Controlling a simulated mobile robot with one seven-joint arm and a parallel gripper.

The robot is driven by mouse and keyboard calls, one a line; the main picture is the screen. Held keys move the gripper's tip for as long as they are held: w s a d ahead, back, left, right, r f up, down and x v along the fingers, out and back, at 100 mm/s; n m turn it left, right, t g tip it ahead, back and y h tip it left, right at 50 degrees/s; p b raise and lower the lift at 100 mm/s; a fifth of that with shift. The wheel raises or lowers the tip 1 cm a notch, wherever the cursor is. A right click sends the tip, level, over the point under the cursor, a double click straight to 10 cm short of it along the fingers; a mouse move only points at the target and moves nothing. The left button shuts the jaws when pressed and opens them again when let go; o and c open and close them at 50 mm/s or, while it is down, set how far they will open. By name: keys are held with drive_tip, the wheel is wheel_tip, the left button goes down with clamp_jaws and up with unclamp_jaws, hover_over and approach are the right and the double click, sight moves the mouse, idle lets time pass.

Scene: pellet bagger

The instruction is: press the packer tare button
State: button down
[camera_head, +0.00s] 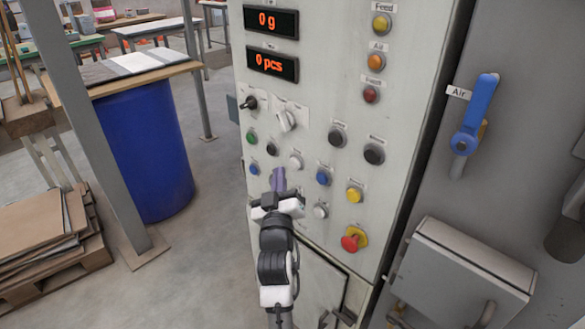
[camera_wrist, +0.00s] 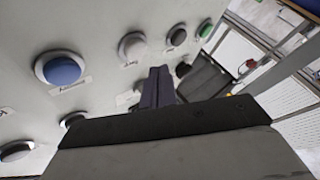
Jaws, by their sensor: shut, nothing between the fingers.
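A pale control panel (camera_head: 312,100) carries several buttons, among them a green one (camera_head: 251,137), a black one (camera_head: 271,148), a white one (camera_head: 295,160), a blue one (camera_head: 322,177) and a yellow one (camera_head: 354,194). The labels are too small to read, so I cannot tell which is the tare button. My gripper (camera_head: 279,180) is shut and empty, its tips close to the panel, below the white button. In the wrist view, the fingertips (camera_wrist: 156,88) hide the panel behind them; a label (camera_wrist: 128,98) shows beside them. Whether they touch is unclear.
Displays (camera_head: 271,21) read 0 g and 0 pcs. A red mushroom button (camera_head: 354,240) sits low on the panel, right of my gripper. A blue air valve handle (camera_head: 477,110) and a grey box (camera_head: 468,275) stand right. A blue drum (camera_head: 150,150) stands left.

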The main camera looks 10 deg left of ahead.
drive_tip(key=s+b, duration=0.1)
drive_tip(key=s+a, duration=0.1)
drive_tip(key=s+a+b, duration=0.1)
drive_tip(key=shift+s+a+b, duration=0.25)
drive_tip(key=shift+s+b, duration=0.05)
drive_tip(key=shift+s, duration=0.1)
idle(0.5)
